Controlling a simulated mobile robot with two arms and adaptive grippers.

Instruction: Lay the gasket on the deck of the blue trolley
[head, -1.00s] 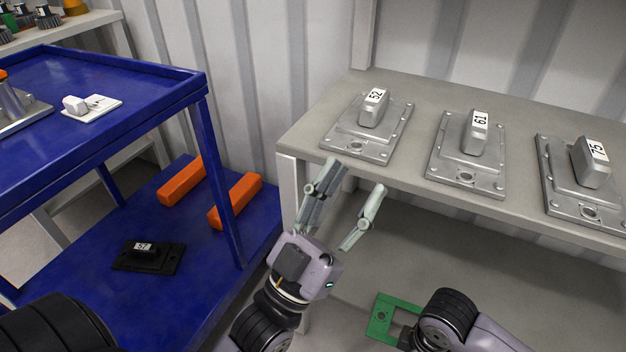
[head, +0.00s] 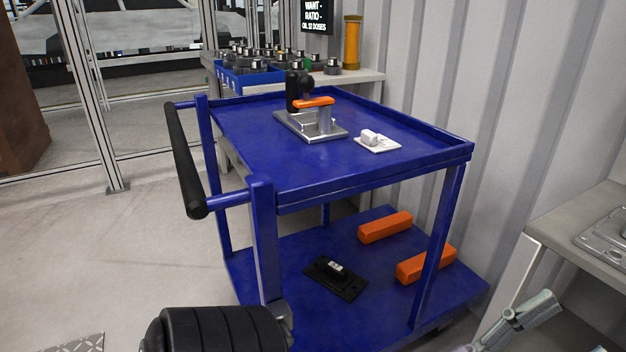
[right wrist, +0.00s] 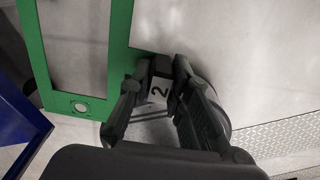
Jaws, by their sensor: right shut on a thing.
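The blue trolley stands in the middle of the head view, with an upper deck (head: 240,135) and a lower deck (head: 300,245). The gasket, a flat green frame (right wrist: 118,60), shows in the right wrist view. My right gripper (right wrist: 158,78) is shut on the gasket by a grip part marked 2; the gasket's far part runs out of that picture. The right gripper and gasket are outside the head view.
A metal fixture with an orange handle (head: 314,102) and a white plate with a block (head: 377,141) sit on the upper deck. Its left front area is bare. The lower deck holds a black plate (head: 335,278) and two orange blocks (head: 385,227). A grey bench (head: 570,215) is at right.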

